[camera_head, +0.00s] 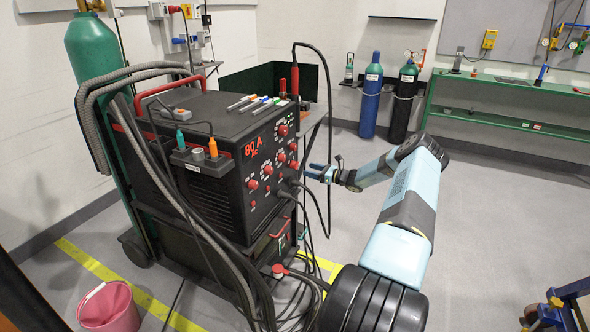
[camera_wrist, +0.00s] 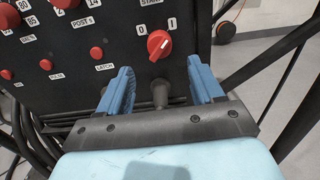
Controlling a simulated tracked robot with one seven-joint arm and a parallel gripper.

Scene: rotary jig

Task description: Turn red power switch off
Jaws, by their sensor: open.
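The red power switch (camera_wrist: 159,45) is a round red knob with a white pointer line, on the black front panel of the welding machine (camera_head: 190,185). Marks 0 and 1 sit above it in the wrist view, and the pointer line leans up and to the right, toward the 1. My gripper (camera_wrist: 159,83) is open and empty, its two blue fingers pointing at the panel just below the knob, one on each side. A dark connector (camera_wrist: 160,95) shows between the fingers. In the head view my gripper (camera_head: 312,172) is at the machine's right front edge, and the switch cannot be made out there.
Other red knobs (camera_wrist: 97,53) lie to the left of the switch. Black cables (camera_head: 318,150) hang around the machine's front and right. A pink bucket (camera_head: 108,306) stands on the floor at front left. Open floor (camera_head: 490,220) lies to the right.

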